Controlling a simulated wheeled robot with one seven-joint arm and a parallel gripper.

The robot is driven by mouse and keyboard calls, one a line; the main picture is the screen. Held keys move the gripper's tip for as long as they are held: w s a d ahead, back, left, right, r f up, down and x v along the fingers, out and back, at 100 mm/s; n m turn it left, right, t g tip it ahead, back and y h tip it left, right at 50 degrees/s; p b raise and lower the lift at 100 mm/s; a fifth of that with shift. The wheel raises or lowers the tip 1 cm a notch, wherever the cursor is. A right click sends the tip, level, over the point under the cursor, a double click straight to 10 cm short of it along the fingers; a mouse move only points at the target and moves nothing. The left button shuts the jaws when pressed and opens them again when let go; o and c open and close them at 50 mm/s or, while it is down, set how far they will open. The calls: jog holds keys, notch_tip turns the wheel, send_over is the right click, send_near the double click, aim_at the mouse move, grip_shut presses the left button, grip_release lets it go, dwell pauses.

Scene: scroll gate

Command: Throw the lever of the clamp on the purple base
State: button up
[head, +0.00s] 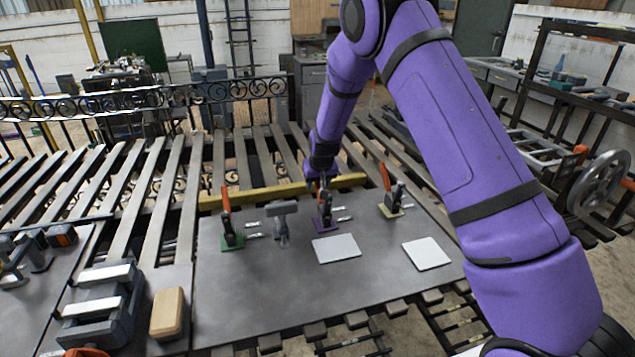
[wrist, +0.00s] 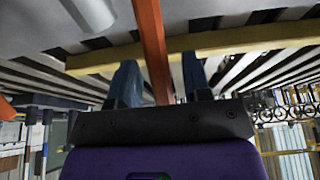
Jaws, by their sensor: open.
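The clamp on the purple base (head: 325,223) stands near the middle of the grey plate, and its upper part is largely hidden by my gripper. My gripper (head: 322,180) is directly over this clamp in the head view. In the wrist view an orange lever (wrist: 151,40) runs between the two fingers of my open gripper (wrist: 160,65). I see space on both sides of the lever, so the fingers are not closed on it. Whether either finger touches it I cannot tell.
A clamp on a green base (head: 231,240) and a clamp on a yellow base (head: 391,210) stand on either side, with orange levers up. A grey T-shaped part (head: 282,215) stands close left. A yellow bar (head: 270,192) runs behind. Two pale plates (head: 337,248) lie in front.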

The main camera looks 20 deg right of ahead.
aim_at(319, 183)
grip_shut()
jog(key=shift+s, duration=0.1)
jog(key=shift+s+r+t, duration=0.35)
jog(key=shift+s+t, duration=0.15)
jog(key=shift+t, duration=0.2)
jog(key=shift+s+r+t, duration=0.35)
jog(key=shift+s+t, duration=0.15)
jog(key=shift+t, duration=0.2)
jog(key=shift+s+r+t, duration=0.2)
jog(key=shift+s+t, duration=0.35)
jog(key=shift+t, duration=0.1)
jog(key=shift+s+r+t, duration=0.2)
jog(key=shift+s+t, duration=0.3)
jog(key=shift+t, duration=0.15)
jog(key=shift+s+r+t, duration=0.15)
jog(key=shift+t, duration=0.15)
